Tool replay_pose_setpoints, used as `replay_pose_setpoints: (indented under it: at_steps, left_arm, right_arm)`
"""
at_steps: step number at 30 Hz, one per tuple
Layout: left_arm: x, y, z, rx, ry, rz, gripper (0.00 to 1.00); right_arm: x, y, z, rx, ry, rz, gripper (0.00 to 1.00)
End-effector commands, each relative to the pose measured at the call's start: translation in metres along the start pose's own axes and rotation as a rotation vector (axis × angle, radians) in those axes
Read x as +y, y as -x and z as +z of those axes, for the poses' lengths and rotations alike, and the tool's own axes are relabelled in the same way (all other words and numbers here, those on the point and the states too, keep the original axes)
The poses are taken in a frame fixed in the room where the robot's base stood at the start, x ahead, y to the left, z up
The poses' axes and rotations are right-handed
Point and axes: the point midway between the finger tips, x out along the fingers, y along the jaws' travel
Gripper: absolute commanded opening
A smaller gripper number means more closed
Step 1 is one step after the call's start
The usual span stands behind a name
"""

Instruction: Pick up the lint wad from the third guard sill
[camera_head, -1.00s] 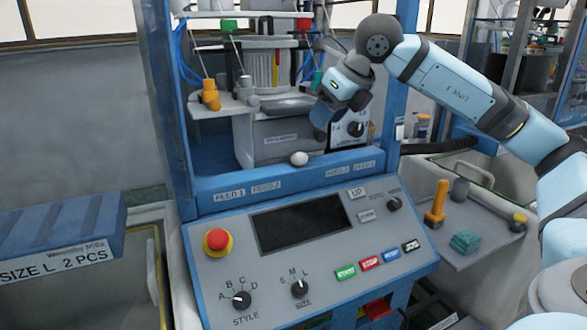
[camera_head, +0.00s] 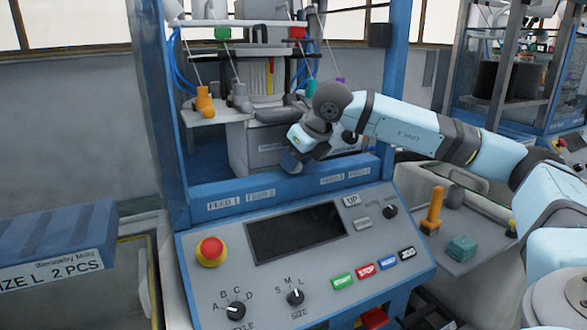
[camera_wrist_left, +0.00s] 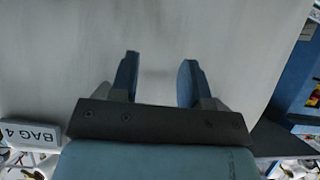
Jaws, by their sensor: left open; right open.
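My right gripper (camera_head: 291,164) is low over the blue guard sill (camera_head: 298,187) of the knitting machine, pointing down. Its wrist and body cover the jaws, so their opening is hard to see here. The lint wad is not visible now; the right gripper covers the part of the sill where the small white wad lay. I cannot tell whether the jaws are around it or touching it. My left gripper (camera_wrist_left: 157,82) shows in the left wrist view, open and empty in front of a plain grey surface.
Below the sill is a sloped control panel with a red stop button (camera_head: 211,251), a dark screen (camera_head: 297,232), knobs and push buttons. Orange and grey parts (camera_head: 205,103) stand inside the machine. A side shelf with an orange-handled tool (camera_head: 433,209) and teal block (camera_head: 461,248) is right.

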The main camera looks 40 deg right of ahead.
Motion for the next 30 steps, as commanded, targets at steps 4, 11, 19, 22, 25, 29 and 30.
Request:
replay_pose_setpoints:
  at_steps: [4,11,19,22,25,29,30]
  left_arm:
    - [0.0001,-0.0001,-0.0001,0.001,0.000,0.000,0.43]
    - [0.0002,0.0001,-0.0004,0.001,-0.001,0.000,0.43]
    - [0.0002,0.0002,-0.0005,0.001,0.000,0.000,0.43]
    - [0.0002,0.0002,-0.0005,0.001,0.000,0.000,0.43]
    - [0.0002,0.0002,-0.0005,0.001,0.000,0.000,0.43]
    - [0.0001,0.0004,-0.0008,0.001,0.000,0.000,0.43]
    - [0.0001,0.0005,-0.0010,0.001,0.000,0.000,0.43]
  right_arm:
    - [-0.0003,-0.0078,-0.0002,0.000,-0.001,0.000,0.41]
    - [-0.0003,-0.0076,-0.0002,0.000,-0.001,0.000,0.29]
    - [-0.0003,-0.0074,-0.0003,0.000,-0.001,0.000,0.10]
    - [-0.0004,-0.0074,-0.0003,0.000,-0.001,0.000,0.10]
    - [-0.0004,-0.0073,-0.0002,0.000,-0.001,0.000,0.10]
    - [-0.0003,-0.0051,0.0014,0.000,-0.001,0.000,0.10]
    - [-0.0002,-0.0033,0.0027,-0.001,-0.001,0.000,0.10]
